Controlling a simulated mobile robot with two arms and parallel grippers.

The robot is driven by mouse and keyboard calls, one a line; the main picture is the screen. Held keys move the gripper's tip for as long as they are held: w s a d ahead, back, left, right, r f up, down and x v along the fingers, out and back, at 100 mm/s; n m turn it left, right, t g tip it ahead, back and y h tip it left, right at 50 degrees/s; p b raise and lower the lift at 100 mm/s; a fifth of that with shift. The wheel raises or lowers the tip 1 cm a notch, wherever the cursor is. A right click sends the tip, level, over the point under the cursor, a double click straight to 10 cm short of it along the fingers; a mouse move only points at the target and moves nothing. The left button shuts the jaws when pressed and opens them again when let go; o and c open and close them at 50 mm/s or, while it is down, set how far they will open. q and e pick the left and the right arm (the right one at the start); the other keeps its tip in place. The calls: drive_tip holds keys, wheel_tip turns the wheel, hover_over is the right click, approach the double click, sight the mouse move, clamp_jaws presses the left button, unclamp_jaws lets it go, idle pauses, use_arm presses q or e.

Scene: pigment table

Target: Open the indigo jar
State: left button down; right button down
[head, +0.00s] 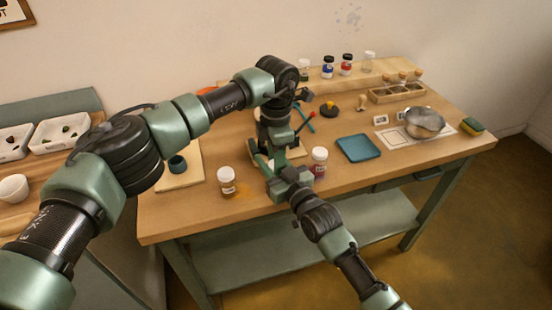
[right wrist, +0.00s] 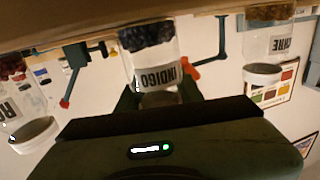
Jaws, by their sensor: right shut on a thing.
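The indigo jar (right wrist: 158,75) is clear glass with dark blue pigment and an INDIGO label. It appears upside down in the right wrist view, between the fingers of my right gripper (right wrist: 158,100), which is shut on it. Its top is partly hidden behind the gripper body, so I cannot tell whether the lid is on.
An ochre jar (head: 227,186) stands left and a red jar (head: 319,166) right of the grippers, both close. A blue tray (head: 358,148), a metal bowl (head: 424,123) and a sponge (head: 472,126) are farther right. Several jars stand on the back shelf (head: 390,72).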

use_arm(q)
drive_tip(key=n, duration=0.3)
drive_tip(key=c, duration=0.9)
unclamp_jaws()
